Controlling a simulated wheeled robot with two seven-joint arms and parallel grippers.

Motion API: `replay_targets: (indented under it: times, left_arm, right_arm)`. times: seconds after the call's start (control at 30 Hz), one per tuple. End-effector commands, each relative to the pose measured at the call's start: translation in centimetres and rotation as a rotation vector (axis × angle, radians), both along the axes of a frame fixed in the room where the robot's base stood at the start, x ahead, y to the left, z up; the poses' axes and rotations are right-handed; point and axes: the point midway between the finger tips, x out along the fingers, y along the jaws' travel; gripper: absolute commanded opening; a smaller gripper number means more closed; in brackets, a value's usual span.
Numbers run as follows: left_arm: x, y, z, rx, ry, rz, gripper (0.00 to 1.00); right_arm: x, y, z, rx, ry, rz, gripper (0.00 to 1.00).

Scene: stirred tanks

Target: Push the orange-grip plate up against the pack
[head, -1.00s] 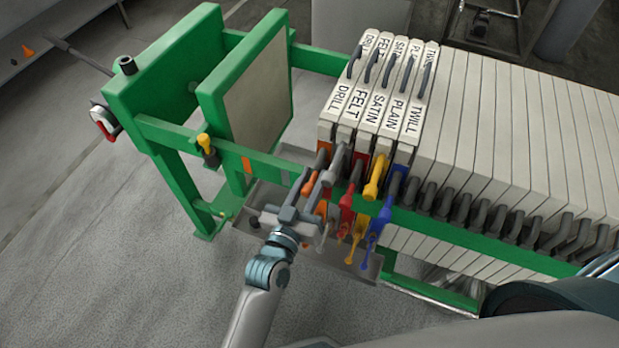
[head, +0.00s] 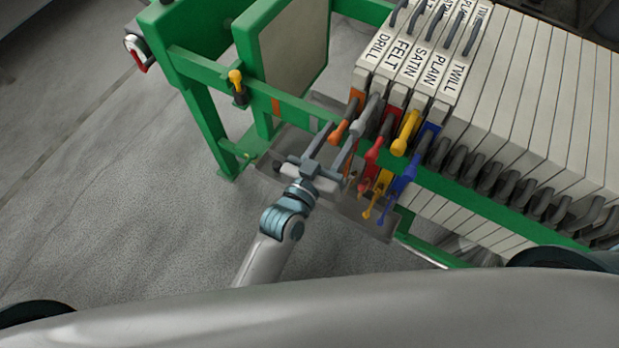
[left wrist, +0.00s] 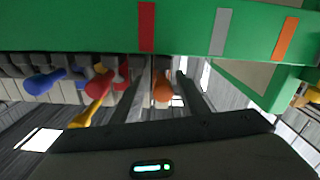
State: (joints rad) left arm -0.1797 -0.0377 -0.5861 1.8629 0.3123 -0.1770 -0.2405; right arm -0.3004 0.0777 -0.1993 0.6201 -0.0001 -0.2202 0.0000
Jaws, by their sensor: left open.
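The orange-grip plate, labelled DRILL (head: 376,62), hangs at the left end of the row of pale plates in the head view. Its orange grip (head: 338,131) sticks out over the green side rail. The pack of pale plates (head: 530,100) stands to its right, beginning with FELT, SATIN, PLAIN and TWILL; I cannot tell how wide any gap to DRILL is. My left gripper (head: 336,146) is open at the front of the rail, by the orange grip. In the left wrist view the orange grip (left wrist: 162,88) shows between the two fingers, with no clear contact. My right gripper is out of view.
Grey, red (head: 376,149), yellow (head: 405,133) and blue (head: 404,180) grips crowd close on the right. The green rail (head: 500,203) runs behind the fingers. A grey tray (head: 375,220) lies below. Left of DRILL is a gap before the green end plate (head: 246,48).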

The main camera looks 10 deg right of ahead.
Motion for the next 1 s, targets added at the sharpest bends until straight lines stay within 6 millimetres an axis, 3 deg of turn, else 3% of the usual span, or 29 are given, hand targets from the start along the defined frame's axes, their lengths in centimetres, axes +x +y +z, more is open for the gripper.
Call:
replay_targets:
  times: [0.6, 0.8, 1.0]
  left_arm:
    - [-9.7, 6.9, -0.4, 0.002, 0.003, -0.003, 0.40]
    - [-11.7, 8.4, -0.3, 0.001, 0.002, -0.003, 0.40]
    - [-12.4, 8.9, -0.1, 0.000, 0.002, -0.002, 0.40]
  right_arm:
    - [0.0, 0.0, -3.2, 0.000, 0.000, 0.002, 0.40]
    - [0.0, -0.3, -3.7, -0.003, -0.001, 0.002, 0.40]
    - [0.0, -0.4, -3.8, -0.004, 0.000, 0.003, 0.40]
